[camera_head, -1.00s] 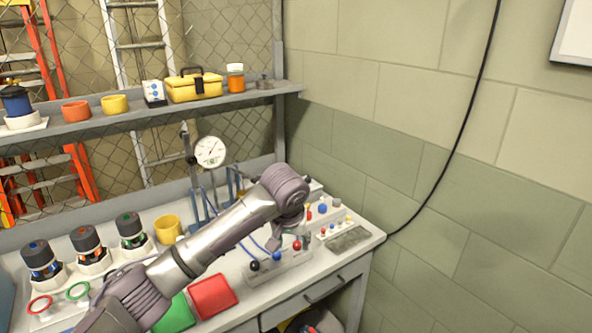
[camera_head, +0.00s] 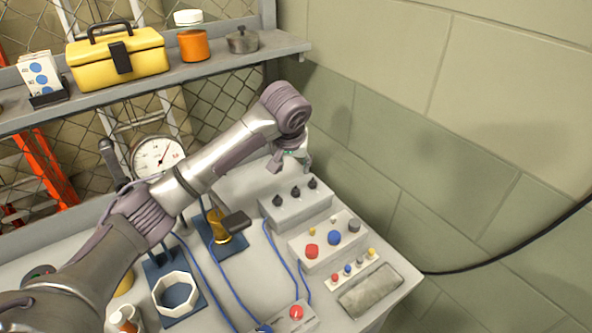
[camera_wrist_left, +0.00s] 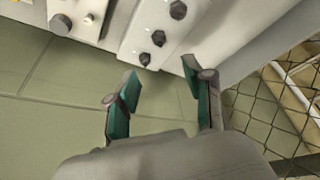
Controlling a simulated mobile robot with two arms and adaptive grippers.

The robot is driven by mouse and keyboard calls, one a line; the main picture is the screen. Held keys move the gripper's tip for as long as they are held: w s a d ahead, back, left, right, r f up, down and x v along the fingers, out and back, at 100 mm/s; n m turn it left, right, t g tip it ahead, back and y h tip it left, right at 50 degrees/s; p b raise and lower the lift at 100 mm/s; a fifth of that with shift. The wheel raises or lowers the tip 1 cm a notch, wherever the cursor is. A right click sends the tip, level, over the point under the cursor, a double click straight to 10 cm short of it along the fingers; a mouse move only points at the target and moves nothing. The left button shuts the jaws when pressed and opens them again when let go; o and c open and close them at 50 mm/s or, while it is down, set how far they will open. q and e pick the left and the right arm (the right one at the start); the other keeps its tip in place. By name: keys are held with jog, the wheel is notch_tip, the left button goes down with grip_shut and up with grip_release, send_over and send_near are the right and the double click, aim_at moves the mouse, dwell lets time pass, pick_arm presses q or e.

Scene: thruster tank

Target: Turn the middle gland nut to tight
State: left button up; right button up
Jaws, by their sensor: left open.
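A pale grey box (camera_head: 298,210) with a row of three dark nuts stands at the back right of the bench. The middle gland nut (camera_head: 295,192) is the centre one of the row; it also shows in the left wrist view (camera_wrist_left: 158,38) as a dark hexagonal head. My left gripper (camera_head: 305,154) is mostly hidden behind its own wrist, above and behind the box. In the left wrist view my left gripper (camera_wrist_left: 160,72) is open and empty, its fingers apart, with the nut row beyond the fingertips. No finger visibly touches a nut. My right gripper is out of view.
A panel with red, blue and grey knobs (camera_head: 327,243) stands in front of the box. A dial gauge (camera_head: 158,156) and a white ring-shaped part (camera_head: 176,293) are to the left. A shelf (camera_head: 210,72) hangs behind; the block wall (camera_head: 430,180) is close on the right.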

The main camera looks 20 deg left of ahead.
pick_arm(q)
jog(key=p, duration=0.1)
send_near(296, 189)
jog(key=p+x, duration=0.1)
jog(key=x, duration=0.7)
jog(key=shift+w+f, duration=0.15)
jog(key=shift+f, duration=0.2)
jog(key=shift+w+f, duration=0.1)
jog(key=shift+f, duration=0.05)
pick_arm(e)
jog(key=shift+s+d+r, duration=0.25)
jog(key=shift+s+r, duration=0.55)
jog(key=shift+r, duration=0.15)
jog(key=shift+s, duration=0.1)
pick_arm(q)
grip_shut()
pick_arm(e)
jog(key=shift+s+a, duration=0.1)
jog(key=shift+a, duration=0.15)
